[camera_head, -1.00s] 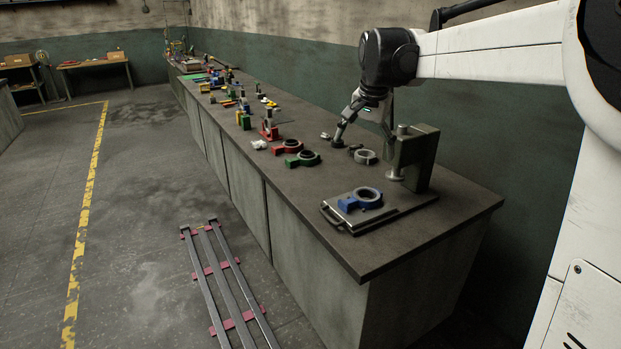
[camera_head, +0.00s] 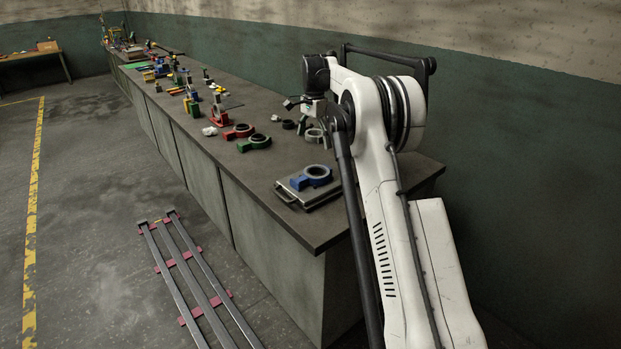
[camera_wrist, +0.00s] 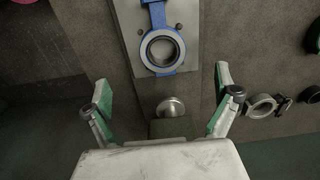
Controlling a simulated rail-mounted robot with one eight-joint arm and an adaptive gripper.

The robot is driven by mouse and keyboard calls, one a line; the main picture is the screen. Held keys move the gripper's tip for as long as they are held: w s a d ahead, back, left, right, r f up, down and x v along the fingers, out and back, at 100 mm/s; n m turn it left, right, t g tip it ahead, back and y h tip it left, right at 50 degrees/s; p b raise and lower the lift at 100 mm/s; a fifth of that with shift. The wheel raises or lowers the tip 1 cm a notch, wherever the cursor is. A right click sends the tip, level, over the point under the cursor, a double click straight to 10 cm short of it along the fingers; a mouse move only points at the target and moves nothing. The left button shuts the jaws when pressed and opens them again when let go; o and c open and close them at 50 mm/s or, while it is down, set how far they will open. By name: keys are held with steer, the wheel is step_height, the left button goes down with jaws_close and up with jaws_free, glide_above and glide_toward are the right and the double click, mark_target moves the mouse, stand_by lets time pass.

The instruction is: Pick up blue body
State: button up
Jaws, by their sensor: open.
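The blue body (camera_head: 312,177), a ring with a squared lug, lies flat on a grey plate (camera_head: 323,199) with a handle near the bench's front end. In the wrist view the blue body (camera_wrist: 163,50) is at top centre, partly cut off by the top edge, on the same plate (camera_wrist: 197,49). My gripper (camera_wrist: 160,88) is open and empty, its two green-padded fingers spread wide. The blue body lies beyond the fingertips in that view, apart from them. In the head view my arm partly hides the gripper.
A round metal post top (camera_wrist: 171,107) and a dark block (camera_wrist: 171,128) show between my fingers. Green (camera_head: 255,143) and red (camera_head: 239,131) ring bodies lie farther along the bench. A grey ring (camera_head: 314,135) lies near my arm. Bare bench top surrounds the plate's left side.

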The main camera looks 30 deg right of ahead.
steer(key=f, duration=0.1)
glide_toward(313, 173)
steer(key=s+f, duration=0.1)
steer(key=s+a+f, duration=0.1)
steer(key=s, duration=0.1)
steer(key=shift+s+a, duration=0.1)
steer(key=shift+a, duration=0.05)
steer(key=shift+a+f+p, duration=0.15)
steer(key=shift+f+p, duration=0.05)
steer(key=shift+f, duration=1.3)
steer(key=shift+a+f+p, duration=0.1)
steer(key=shift+f+p, duration=0.1)
steer(key=shift+f, duration=1.3)
steer(key=c, duration=1.9)
steer(key=shift+c, duration=0.3)
steer(key=shift+r, duration=0.15)
